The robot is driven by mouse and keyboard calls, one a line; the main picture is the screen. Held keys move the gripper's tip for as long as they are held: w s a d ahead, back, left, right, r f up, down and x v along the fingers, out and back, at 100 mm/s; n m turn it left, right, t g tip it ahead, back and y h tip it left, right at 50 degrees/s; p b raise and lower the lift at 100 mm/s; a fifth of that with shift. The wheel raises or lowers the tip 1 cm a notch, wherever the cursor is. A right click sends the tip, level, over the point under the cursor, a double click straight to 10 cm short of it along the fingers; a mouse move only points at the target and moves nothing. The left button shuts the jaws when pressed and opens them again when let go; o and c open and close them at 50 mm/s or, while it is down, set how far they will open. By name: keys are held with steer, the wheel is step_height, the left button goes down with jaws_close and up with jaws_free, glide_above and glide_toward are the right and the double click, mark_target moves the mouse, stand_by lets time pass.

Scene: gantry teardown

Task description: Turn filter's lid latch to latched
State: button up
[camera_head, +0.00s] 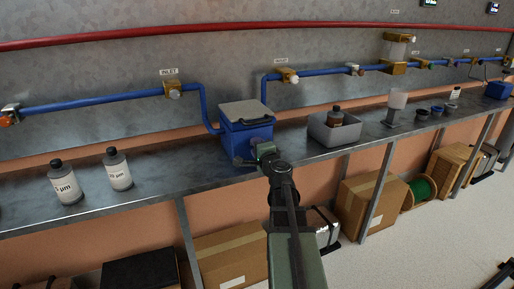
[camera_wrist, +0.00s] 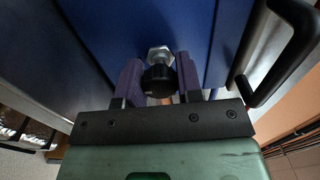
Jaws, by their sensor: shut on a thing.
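The filter is a blue box (camera_head: 240,138) with a grey lid (camera_head: 245,112), standing on the metal bench in the head view. The lid lies down on the box. My gripper (camera_head: 257,152) is at the front of the box. In the wrist view, the purple fingers of my gripper (camera_wrist: 157,82) are shut on a black knob (camera_wrist: 158,80). The knob sits below a metal hex nut (camera_wrist: 160,54) on the blue face (camera_wrist: 135,25). The fingers hide the knob's sides, and I cannot tell which way the latch is turned.
A black bar handle (camera_wrist: 290,50) stands out close to the right of my gripper. Two labelled bottles (camera_head: 118,170) stand left on the bench (camera_head: 170,185). A grey bin (camera_head: 335,130) with a bottle stands right. Blue pipes (camera_head: 90,103) run behind.

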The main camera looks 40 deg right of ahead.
steer(key=shift+m, duration=0.3)
steer(key=o, duration=0.9)
steer(key=shift+s, duration=0.15)
